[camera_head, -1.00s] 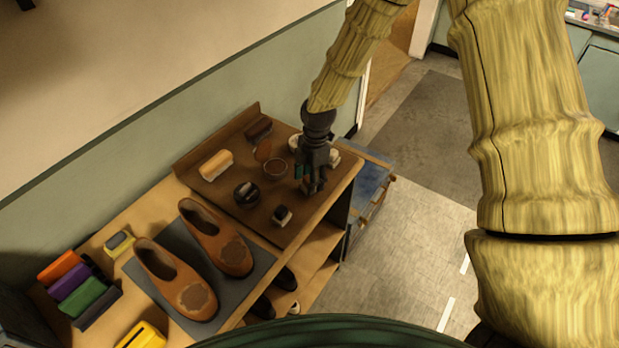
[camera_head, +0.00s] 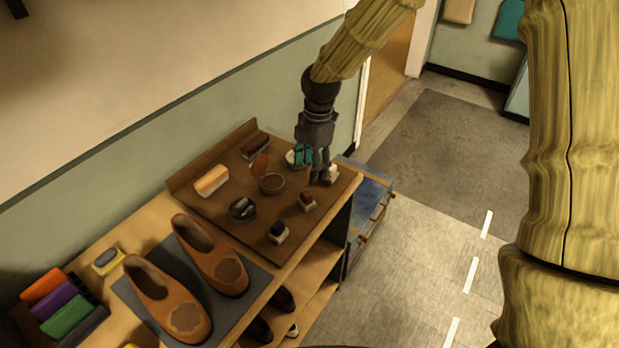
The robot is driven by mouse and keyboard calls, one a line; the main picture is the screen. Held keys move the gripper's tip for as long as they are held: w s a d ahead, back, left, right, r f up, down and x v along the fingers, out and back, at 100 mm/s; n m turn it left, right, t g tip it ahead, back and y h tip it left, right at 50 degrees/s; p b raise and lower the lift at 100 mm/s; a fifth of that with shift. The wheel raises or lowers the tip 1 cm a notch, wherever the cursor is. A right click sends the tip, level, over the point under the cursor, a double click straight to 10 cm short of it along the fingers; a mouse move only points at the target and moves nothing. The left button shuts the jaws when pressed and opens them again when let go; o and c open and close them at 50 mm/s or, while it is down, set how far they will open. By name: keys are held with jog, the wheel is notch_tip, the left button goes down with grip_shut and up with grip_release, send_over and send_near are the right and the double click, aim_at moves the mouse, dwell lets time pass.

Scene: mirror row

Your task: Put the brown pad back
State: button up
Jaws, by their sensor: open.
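A small block with a brown top and pale lower part, which looks like the brown pad (camera_head: 307,201), sits on the brown tray (camera_head: 215,213) near its front right edge. A similar dark-topped pad (camera_head: 277,232) stands nearer along the same edge. My gripper (camera_head: 312,168) is open over the tray's right part, just behind the brown pad and apart from it. Its fingers partly hide a pale round dish (camera_head: 291,158) and a whitish block (camera_head: 333,173). I cannot tell whether the fingers touch either.
The tray also holds a brown bowl (camera_head: 272,184), a dark round tin (camera_head: 242,208) and brushes (camera_head: 212,180). Two tan shoes (camera_head: 180,306) stand on a grey mat (camera_head: 262,283) to the left. Coloured blocks (camera_head: 55,299) sit far left. A wall runs behind.

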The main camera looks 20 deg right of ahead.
jog(key=shift+d+r, duration=0.1)
jog(key=shift+r, duration=0.9)
jog(key=shift+c, duration=0.4)
